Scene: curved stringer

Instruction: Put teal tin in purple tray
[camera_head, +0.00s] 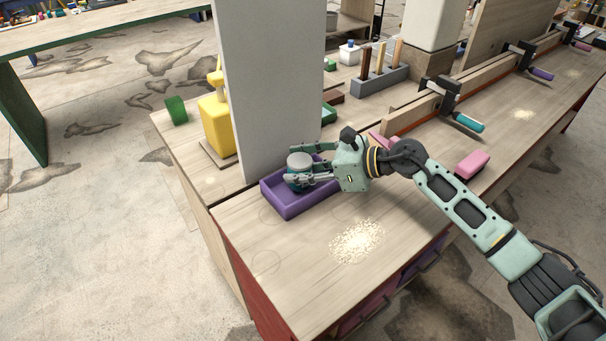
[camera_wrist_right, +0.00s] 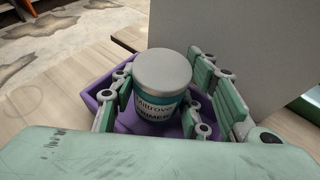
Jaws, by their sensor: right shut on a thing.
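The teal tin (camera_head: 299,163) has a grey lid and is held upright between the fingers of my right gripper (camera_head: 308,177). In the right wrist view the tin (camera_wrist_right: 161,95) shows a white and teal label, with the fingers shut on both sides of it. The purple tray (camera_head: 285,206) lies on the bench below and around the tin; it also shows in the right wrist view (camera_wrist_right: 95,86). The tin is over or inside the tray. I cannot tell whether its base touches the tray floor. My left gripper is not in view.
A grey upright panel (camera_head: 268,80) stands right behind the tray. A yellow container (camera_head: 216,125) and a green block (camera_head: 176,110) are on its left. A pink block (camera_head: 472,164) and clamps lie to the right. Pale shavings (camera_head: 356,240) lie on the bench in front.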

